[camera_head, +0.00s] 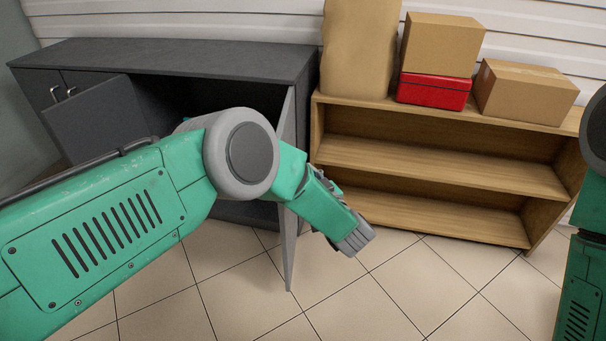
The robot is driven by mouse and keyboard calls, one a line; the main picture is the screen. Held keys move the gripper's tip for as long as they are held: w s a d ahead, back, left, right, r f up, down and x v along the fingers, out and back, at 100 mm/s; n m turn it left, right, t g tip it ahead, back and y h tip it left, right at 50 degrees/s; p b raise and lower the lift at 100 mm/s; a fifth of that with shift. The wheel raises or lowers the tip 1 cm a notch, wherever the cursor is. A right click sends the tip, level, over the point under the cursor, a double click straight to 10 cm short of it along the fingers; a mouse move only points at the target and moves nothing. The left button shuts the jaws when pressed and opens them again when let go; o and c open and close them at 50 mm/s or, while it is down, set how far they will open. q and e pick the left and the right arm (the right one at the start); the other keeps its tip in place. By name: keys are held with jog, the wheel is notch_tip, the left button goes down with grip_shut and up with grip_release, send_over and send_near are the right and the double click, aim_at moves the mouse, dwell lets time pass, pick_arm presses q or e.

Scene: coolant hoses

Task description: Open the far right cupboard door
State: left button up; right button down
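The dark grey cupboard (180,58) stands at the left against the wall. Its far right door (290,250) is swung out and seen almost edge-on, standing open at the cupboard's right end. My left arm crosses in front of the door and hides its middle. My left gripper (354,238) is to the right of the door, pointing down and right over the floor. Its fingers are small and seen from behind, so I cannot tell whether they are open or touch anything. My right arm shows at the right edge, but its gripper is out of view.
Another cupboard door (95,120) stands open at the left, near metal handles (56,92). A wooden shelf (440,170) stands to the right, bearing cardboard boxes (440,45), a red box (434,91) and a brown sack (360,50). The tiled floor (400,300) in front is clear.

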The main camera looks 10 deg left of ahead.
pick_arm(q)
jog(key=v, duration=1.2)
jog(key=shift+w+d+f, duration=0.1)
